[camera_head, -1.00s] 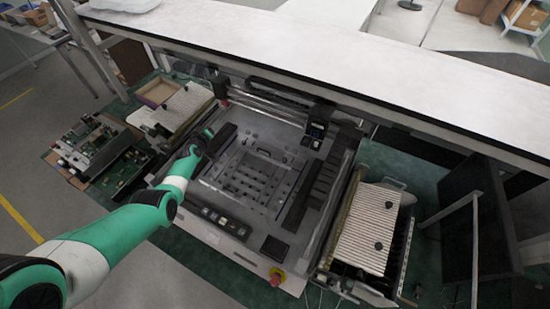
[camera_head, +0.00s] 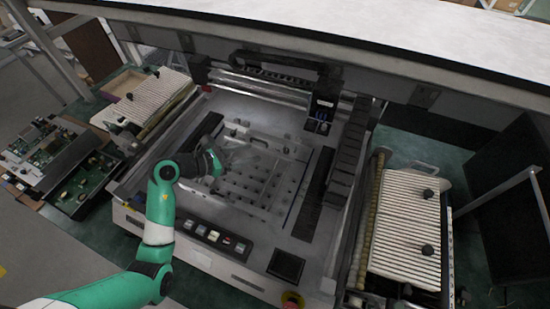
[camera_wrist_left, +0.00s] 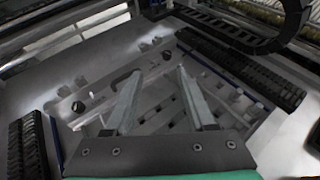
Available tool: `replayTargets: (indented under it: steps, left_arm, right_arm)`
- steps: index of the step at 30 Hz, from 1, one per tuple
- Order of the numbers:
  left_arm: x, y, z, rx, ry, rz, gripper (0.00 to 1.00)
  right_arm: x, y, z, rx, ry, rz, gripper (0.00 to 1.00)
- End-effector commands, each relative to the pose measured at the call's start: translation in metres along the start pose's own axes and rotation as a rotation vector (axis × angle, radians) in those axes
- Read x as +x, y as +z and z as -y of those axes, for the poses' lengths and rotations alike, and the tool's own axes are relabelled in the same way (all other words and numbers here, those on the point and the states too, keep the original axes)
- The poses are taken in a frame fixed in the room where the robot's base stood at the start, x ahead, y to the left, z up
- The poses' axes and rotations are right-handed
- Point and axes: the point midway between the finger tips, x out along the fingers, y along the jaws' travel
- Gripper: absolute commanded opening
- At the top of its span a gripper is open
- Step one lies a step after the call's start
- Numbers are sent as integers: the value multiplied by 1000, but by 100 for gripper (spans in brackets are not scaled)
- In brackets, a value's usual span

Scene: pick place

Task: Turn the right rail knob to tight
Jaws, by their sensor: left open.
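My left gripper (camera_head: 232,154) is low over the grey bed (camera_head: 205,112) of the machine, above the left part of its perforated fixture plate (camera_head: 262,184). In the left wrist view its two long fingers (camera_wrist_left: 158,72) are spread apart with nothing between them. A small dark round knob (camera_wrist_left: 78,106) sits on a rail of the fixture, left of the left finger and apart from it. Its marking is too small to read. Which knob is the right rail knob I cannot tell. My right gripper is out of view.
A dark cable chain (camera_head: 278,64) and a carriage head (camera_head: 320,112) stand at the back. A striped feeder (camera_head: 405,222) with black knobs is at the right. A button panel (camera_head: 217,237) and a red stop button (camera_head: 292,299) are at the front.

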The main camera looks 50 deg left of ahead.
Motion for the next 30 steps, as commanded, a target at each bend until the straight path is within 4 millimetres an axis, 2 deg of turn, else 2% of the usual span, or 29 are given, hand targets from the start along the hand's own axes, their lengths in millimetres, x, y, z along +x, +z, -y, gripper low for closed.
replayTargets:
  steps: [1, 7, 10, 14, 21, 24, 30]
  left_arm:
    - [6, -12, 5, -3, -10, -3, 56]
    - [8, -9, 7, -3, -17, -2, 56]
    - [16, -10, 7, -3, -18, -2, 56]
    - [40, -11, 8, -3, -19, -1, 56]
    - [94, -12, 9, -4, -19, -1, 56]
    - [110, -11, 9, -5, -17, -1, 56]
    - [123, -9, 8, -5, -15, 0, 56]
  right_arm:
    - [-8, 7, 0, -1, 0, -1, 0]
    - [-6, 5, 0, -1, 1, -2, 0]
    - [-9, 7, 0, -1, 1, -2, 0]
    - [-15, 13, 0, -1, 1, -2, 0]
    - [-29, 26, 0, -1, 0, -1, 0]
    - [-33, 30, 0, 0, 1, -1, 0]
    - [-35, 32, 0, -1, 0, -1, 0]
